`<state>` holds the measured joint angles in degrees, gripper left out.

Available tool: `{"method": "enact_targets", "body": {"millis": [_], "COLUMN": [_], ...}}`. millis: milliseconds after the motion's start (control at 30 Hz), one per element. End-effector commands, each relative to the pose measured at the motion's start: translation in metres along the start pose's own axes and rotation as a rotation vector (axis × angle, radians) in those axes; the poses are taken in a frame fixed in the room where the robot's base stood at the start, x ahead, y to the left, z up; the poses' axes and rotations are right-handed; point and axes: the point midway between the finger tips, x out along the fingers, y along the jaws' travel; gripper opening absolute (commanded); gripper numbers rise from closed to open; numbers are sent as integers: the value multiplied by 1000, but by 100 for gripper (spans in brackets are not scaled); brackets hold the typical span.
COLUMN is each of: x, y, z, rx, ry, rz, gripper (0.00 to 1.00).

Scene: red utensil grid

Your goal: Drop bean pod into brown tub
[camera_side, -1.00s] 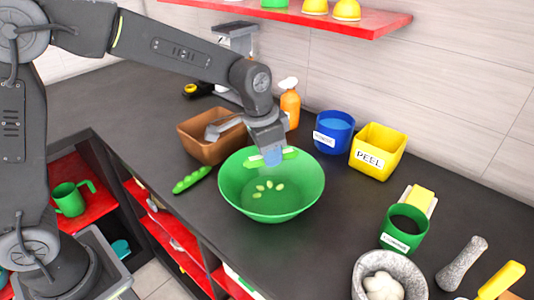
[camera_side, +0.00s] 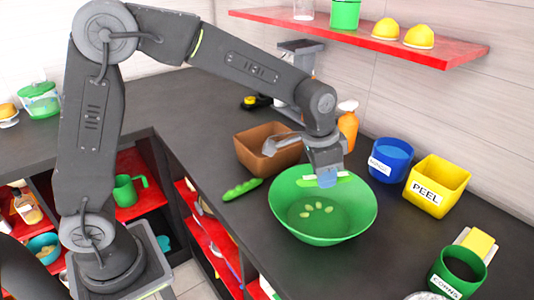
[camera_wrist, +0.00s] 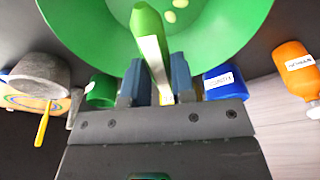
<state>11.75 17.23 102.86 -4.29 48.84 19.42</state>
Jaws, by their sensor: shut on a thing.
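My gripper (camera_side: 327,178) is shut on an opened green bean pod (camera_side: 338,181) with a pale strip, just above the large green bowl (camera_side: 290,228). In the wrist view the pod (camera_wrist: 148,28) stands out between the two blue-grey fingers (camera_wrist: 157,75), over the green bowl (camera_wrist: 225,35). The brown tub (camera_side: 248,156) is on the counter behind and left of the bowl. My wrist hides part of the tub, and its inside is only partly visible. A second, whole bean pod (camera_side: 242,189) lies on the counter left of the bowl.
Several pale beans (camera_side: 307,213) lie in the bowl. A blue container (camera_side: 391,158) and a yellow PEEL container (camera_side: 437,186) stand to the right. An orange bottle (camera_side: 348,128) is behind my wrist. A red shelf (camera_side: 375,45) hangs above at the back.

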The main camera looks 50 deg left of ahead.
Motion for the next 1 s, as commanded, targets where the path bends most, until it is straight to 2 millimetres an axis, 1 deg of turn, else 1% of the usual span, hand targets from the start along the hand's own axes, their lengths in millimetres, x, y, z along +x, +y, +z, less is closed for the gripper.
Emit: {"method": "enact_targets", "body": {"millis": [67,167,267,300,367,400,500,600,700,833,933,1000], "x": [0,-2,-6,-8,-12,-15,-22,-29,-35,-40,-39,-35], "y": [-4,-20,-52,-68,-94,-111,-152,-186,-211,-230,-235,-236], "z": [0,1,3,6,11,15,28,42,55,65,69,71], "rx": [-1,-7,-13,-14,-16,-16,-16,-14,-9,-4,-1,0], "ry": [0,-2,-4,-7,-7,-9,-9,-6,-3,-1,0,-1], "rz": [-1,-2,-3,-4,-5,-4,-3,-2,-1,0,0,2], "gripper": [13,13,13,13,13,13,13,13,13,13,13,13]}}
